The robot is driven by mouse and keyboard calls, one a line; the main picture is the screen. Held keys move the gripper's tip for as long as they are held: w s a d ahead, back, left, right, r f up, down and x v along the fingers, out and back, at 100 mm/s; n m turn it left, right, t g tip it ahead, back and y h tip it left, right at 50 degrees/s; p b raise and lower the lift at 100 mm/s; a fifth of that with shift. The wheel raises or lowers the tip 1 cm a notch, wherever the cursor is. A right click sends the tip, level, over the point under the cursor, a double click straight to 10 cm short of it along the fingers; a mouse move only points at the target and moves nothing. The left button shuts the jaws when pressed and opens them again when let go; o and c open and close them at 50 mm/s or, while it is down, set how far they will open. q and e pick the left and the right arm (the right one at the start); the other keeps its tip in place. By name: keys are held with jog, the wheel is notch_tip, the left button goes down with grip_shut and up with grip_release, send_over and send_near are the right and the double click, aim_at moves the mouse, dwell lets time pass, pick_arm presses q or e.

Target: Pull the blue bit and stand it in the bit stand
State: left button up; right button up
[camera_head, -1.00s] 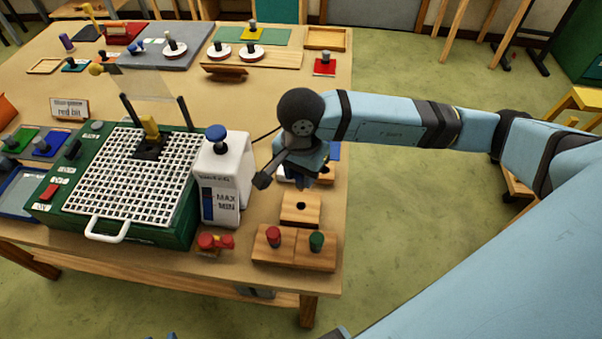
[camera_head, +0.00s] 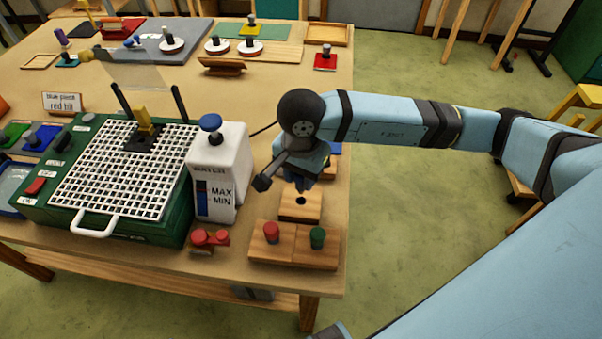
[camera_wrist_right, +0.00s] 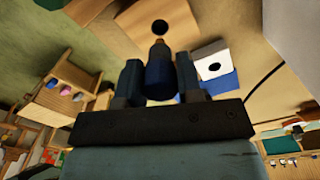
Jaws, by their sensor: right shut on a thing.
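My right gripper (camera_wrist_right: 158,82) is shut on the blue bit (camera_wrist_right: 159,72), which sits upright between the two fingers in the right wrist view. In the head view the right gripper (camera_head: 303,180) is over the table's right side, and my wrist hides the bit. A wooden block with a round dark hole (camera_head: 300,212) stands just in front of the gripper and looks like the bit stand. It also shows beyond the bit in the right wrist view (camera_wrist_right: 185,28). A white-topped blue block (camera_wrist_right: 220,82) with an empty hole is beside the bit. My left gripper is out of view.
A wooden base (camera_head: 293,258) with a red and a green knob is near the front edge. A white water bottle (camera_head: 222,165) and a green grinder with a white grid (camera_head: 110,185) are left of my gripper. Small red knobs (camera_head: 209,237) lie in front of the bottle.

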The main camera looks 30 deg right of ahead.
jog(key=shift+f+b, duration=0.55)
jog(key=shift+f, duration=0.5)
jog(key=shift+b, duration=0.5)
dwell(0.4)
jog(key=shift+b, duration=0.45)
dwell(0.4)
